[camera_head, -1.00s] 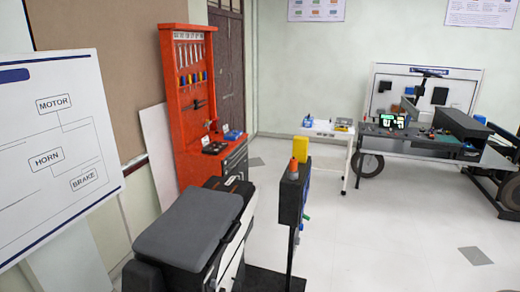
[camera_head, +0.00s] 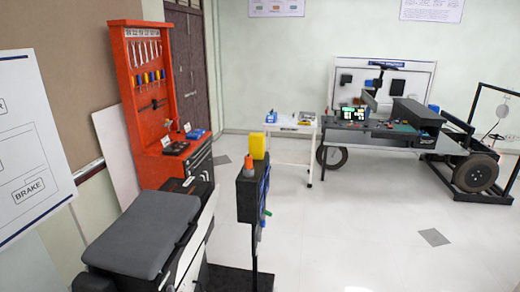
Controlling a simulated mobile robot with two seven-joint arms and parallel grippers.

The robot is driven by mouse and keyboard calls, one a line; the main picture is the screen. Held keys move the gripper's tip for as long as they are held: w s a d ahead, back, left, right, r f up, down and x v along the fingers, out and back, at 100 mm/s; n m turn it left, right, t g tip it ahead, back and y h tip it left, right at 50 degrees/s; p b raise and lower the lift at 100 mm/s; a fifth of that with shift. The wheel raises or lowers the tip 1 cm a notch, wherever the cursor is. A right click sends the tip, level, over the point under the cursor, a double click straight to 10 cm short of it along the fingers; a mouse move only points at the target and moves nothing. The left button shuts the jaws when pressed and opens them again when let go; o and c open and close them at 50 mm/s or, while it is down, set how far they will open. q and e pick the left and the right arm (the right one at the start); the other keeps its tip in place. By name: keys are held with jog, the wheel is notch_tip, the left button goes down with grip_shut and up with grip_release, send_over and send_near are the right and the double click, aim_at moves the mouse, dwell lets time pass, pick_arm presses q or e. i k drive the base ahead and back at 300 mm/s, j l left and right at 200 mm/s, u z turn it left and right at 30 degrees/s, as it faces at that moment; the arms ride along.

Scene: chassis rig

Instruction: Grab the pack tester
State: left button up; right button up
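I cannot tell for sure which thing is the pack tester. Small devices stand at several places. A blue item (camera_head: 195,134) and a dark tray-like item (camera_head: 175,147) lie on the counter of the red tool cabinet (camera_head: 125,85). A white trolley (camera_head: 290,131) at the back carries a blue item (camera_head: 281,119) and other small things. A device with green lit displays (camera_head: 352,113) stands on the dark workbench (camera_head: 350,126). Neither of my grippers is in view.
A scooter-like rig with a grey seat (camera_head: 145,235) fills the near left. Beside it stands a dark post panel (camera_head: 247,200) with a yellow block (camera_head: 258,146) on top. A wheeled chassis (camera_head: 475,172) is at the right. The floor (camera_head: 350,220) between is clear.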

aim_at(256, 141)
jog(key=i+z, duration=0.35)
jog(key=i, duration=4.35)
jog(key=i+u, duration=0.25)
jog(key=u, duration=0.15)
jog(key=i+l+u, duration=0.2)
jog(key=u, duration=0.25)
jog(key=i+l+u, duration=0.2)
jog(key=u, duration=0.2)
jog(key=i+l+u, duration=0.2)
jog(key=u, duration=0.25)
jog(key=j+u, duration=0.15)
jog(key=u, duration=2.55)
jog(key=i+j+u, duration=0.15)
jog(key=u, duration=0.3)
jog(key=i+u, duration=0.15)
jog(key=u, duration=0.3)
